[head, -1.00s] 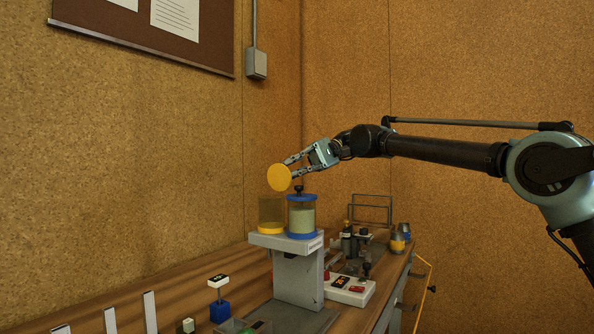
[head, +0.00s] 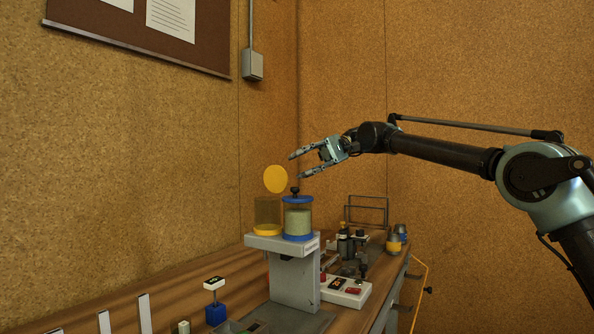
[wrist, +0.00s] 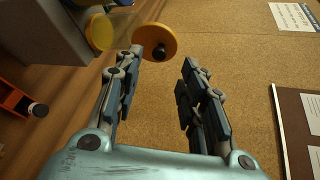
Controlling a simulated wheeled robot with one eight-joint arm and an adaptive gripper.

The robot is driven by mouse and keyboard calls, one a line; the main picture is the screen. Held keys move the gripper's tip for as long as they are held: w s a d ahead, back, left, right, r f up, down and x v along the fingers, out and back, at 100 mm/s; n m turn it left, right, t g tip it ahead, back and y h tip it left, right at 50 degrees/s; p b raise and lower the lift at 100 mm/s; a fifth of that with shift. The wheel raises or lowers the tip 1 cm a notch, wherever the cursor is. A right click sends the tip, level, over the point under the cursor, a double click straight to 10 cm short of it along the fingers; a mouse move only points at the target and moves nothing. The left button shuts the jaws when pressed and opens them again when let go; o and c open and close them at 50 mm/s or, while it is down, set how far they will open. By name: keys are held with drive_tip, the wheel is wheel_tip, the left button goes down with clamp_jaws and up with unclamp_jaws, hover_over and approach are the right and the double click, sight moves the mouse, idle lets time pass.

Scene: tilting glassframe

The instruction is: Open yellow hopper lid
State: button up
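The yellow hopper (head: 267,214) stands on the grey stand, left of the blue hopper. Its round yellow lid (head: 275,179) is tipped up on edge above the hopper, so the top is uncovered. My gripper (head: 295,166) is open and empty, just right of and above the lid, apart from it. In the wrist view the lid (wrist: 166,40) with its dark knob shows ahead of the left finger, and my gripper (wrist: 160,62) has nothing between its fingers. The blue hopper (head: 298,220) has its blue lid with a dark knob on and holds pale grains.
The grey stand (head: 293,278) rises from the wooden bench (head: 180,292). A white box with red parts (head: 345,290), a wire rack (head: 366,210) and small cups stand to the right.

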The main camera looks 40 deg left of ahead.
drive_tip(key=v, duration=0.6)
idle(0.4)
drive_tip(key=shift+w, duration=0.1)
